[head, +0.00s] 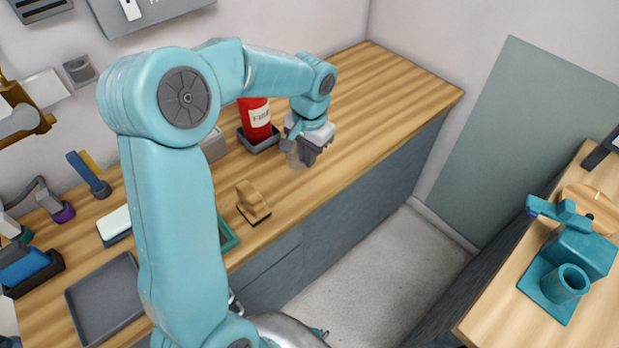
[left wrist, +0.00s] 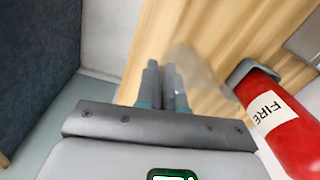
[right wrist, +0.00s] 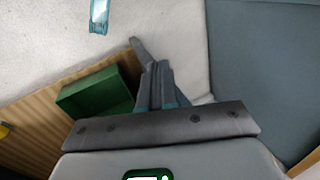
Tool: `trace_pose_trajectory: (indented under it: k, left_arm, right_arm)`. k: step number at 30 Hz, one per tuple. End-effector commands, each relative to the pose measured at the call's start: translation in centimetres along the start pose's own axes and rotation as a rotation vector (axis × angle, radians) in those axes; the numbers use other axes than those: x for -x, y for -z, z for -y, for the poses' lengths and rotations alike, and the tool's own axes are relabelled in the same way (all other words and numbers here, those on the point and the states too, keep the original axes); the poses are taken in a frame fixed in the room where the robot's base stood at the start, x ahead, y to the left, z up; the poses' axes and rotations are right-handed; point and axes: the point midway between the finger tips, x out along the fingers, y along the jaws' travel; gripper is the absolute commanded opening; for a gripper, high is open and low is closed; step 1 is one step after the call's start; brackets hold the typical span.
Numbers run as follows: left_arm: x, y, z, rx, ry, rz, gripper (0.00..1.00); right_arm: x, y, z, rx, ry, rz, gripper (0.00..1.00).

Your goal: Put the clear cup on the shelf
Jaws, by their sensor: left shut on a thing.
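The clear cup (head: 299,157) is see-through and faint, just below my left gripper (head: 303,141) in the head view. My left gripper is shut on it, above the wooden counter near its front edge. In the left wrist view the cup (left wrist: 194,68) is a pale, blurred shape beside the closely set fingers (left wrist: 168,88). I cannot tell whether the cup touches the counter. My right gripper (right wrist: 162,85) shows only in the right wrist view, its fingers together with nothing seen between them. I cannot pick out a shelf in any view.
A red fire extinguisher (head: 256,120) stands close left of my left gripper. A wooden block (head: 252,203) and a grey tray (head: 102,300) lie nearer on the counter. A green box (right wrist: 98,97) is left of my right gripper.

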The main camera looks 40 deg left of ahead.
Motion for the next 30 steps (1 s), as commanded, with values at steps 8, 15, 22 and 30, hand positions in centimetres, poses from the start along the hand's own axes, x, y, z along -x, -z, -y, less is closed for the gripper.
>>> trace_pose_trajectory:
  k: [8, 15, 22, 30]
  left_arm:
    - [-4.9, 0.1, -0.2, 0.001, 0.000, 0.000, 0.00]
    - [-8.3, 0.3, -0.3, 0.001, -0.001, 0.003, 0.00]
    - [-9.4, 0.4, -0.4, 0.001, 0.000, -0.002, 0.00]
    - [-9.9, 0.4, -0.4, 0.001, 0.000, -0.001, 0.00]
  right_arm:
    - [-0.2, 0.0, -0.1, 0.000, 0.000, 0.000, 0.00]
    - [-0.4, 0.0, -0.1, 0.000, 0.000, 0.000, 0.00]
    - [-0.4, 0.0, -0.1, 0.000, 0.000, 0.000, 0.00]
    - [-0.9, 0.0, -0.3, 0.000, 0.000, 0.000, 0.00]
